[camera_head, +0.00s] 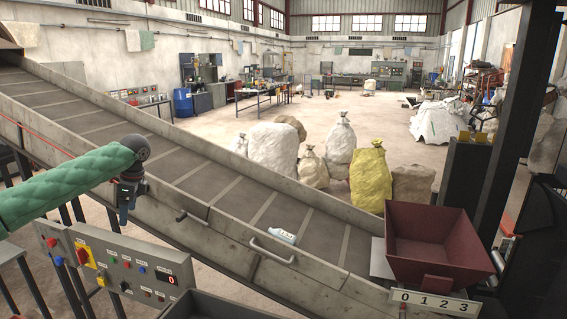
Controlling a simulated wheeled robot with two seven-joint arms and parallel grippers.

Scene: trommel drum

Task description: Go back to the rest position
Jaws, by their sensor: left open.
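My left arm comes in from the left in a green padded sleeve. My left gripper (124,212) points down in front of the near side wall of the conveyor (180,170), above the control panel. It is open, and I see nothing between its fingers. My right gripper is not in the view. A small white bottle (282,236) lies on the lower part of the sloping belt, well to the right of my left gripper.
The control panel (125,268), with buttons and a small display, stands below my left gripper. A dark red hopper (438,246) is at the belt's lower right end, beside a dark post (515,120). Filled sacks (370,178) stand behind the conveyor. The floor beyond is mostly clear.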

